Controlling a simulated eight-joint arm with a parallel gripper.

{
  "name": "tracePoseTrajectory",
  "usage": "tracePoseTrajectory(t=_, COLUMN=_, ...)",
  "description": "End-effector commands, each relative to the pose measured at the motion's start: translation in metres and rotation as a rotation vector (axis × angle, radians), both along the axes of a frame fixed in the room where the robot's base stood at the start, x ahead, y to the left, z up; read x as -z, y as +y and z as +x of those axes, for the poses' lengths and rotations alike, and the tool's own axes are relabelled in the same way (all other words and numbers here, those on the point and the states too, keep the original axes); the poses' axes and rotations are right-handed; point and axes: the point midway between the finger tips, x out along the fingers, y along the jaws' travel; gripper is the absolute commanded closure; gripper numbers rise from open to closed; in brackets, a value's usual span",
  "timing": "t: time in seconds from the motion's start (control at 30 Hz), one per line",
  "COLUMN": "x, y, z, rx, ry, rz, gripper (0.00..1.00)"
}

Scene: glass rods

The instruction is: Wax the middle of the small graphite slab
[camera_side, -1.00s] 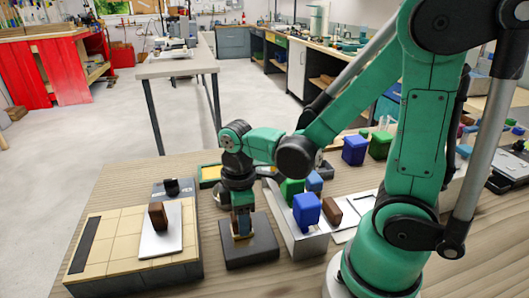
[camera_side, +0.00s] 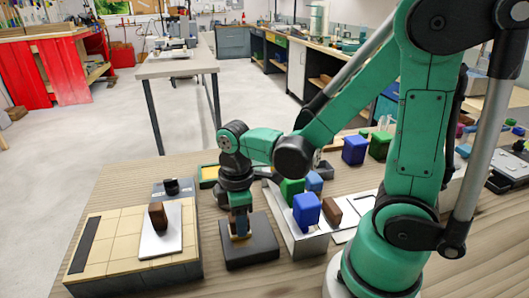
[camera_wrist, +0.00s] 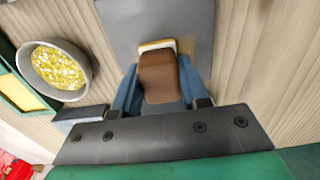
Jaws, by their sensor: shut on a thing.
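The dark graphite slab (camera_side: 262,251) lies flat on the wooden bench, below my gripper (camera_side: 239,226) in the side view. In the wrist view the slab (camera_wrist: 200,22) looks plain grey. My gripper (camera_wrist: 158,92) is shut on a brown block (camera_wrist: 158,75) with a pale strip along its far edge. In the side view the block is mostly hidden by the fingers and sits low over the slab's middle; I cannot tell whether it touches the surface.
A bowl of yellow flakes (camera_wrist: 60,70) stands left of the slab in the wrist view. In the side view a tiled board (camera_side: 105,235) with a pale plate (camera_side: 160,243) and a brown block (camera_side: 158,216) is at left. A metal tray (camera_side: 308,245) with blue and green blocks is close at right.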

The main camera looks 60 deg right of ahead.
Motion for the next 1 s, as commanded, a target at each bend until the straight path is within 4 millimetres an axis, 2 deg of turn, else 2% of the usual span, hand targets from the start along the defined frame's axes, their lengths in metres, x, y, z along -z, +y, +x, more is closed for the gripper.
tracePoseTrajectory(t=0.27, x=-0.002, y=0.018, z=0.017, rx=-0.002, ry=0.000, rz=0.000, gripper=1.00)
tracePoseTrajectory(t=0.37, x=-0.019, y=0.017, z=0.015, rx=0.000, ry=0.000, rz=0.000, gripper=1.00)
tracePoseTrajectory(t=1.0, x=-0.074, y=0.016, z=0.016, rx=0.000, ry=0.000, rz=0.000, gripper=1.00)
